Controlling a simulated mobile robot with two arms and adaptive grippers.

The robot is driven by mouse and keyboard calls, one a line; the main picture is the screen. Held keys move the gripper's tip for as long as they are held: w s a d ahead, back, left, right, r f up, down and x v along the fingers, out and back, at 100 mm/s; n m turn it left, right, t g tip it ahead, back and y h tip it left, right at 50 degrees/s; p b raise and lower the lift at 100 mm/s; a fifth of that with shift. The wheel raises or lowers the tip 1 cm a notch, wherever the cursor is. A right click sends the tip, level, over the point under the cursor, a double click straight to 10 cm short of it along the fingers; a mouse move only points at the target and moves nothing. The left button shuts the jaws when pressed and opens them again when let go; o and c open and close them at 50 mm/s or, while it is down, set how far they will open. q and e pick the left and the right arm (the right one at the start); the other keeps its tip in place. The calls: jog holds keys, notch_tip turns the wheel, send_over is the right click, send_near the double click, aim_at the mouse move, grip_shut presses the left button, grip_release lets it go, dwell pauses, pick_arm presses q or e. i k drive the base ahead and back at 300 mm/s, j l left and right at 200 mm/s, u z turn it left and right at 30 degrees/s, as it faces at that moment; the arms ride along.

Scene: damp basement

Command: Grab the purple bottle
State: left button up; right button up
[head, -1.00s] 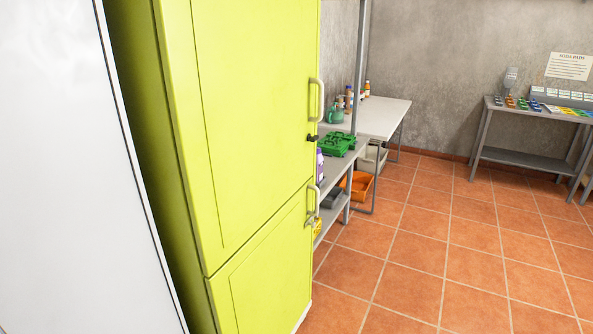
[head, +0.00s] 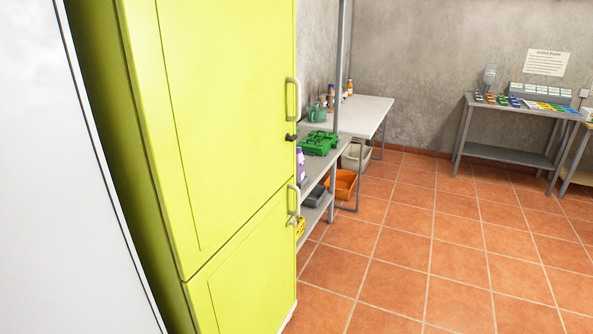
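The purple bottle (head: 300,166) stands upright on the shelf unit's top (head: 327,165), just past the right edge of the green cabinet. The cabinet hides part of the bottle's left side. A green case (head: 320,143) lies on the same surface behind it. Neither of my grippers shows in the head view.
The tall lime-green cabinet (head: 225,130) blocks the near left, beside a white panel (head: 80,200). A white table (head: 365,116) with bottles stands behind the shelf. An orange bin (head: 341,184) is below. Another table (head: 515,110) stands at the back right. The tiled floor (head: 430,240) is open.

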aim_at(299, 158)
jog(key=i+l+u, duration=0.2)
jog(key=i, duration=0.3)
jog(key=i+l+u, duration=0.2)
jog(key=i, duration=0.3)
jog(key=l, duration=0.1)
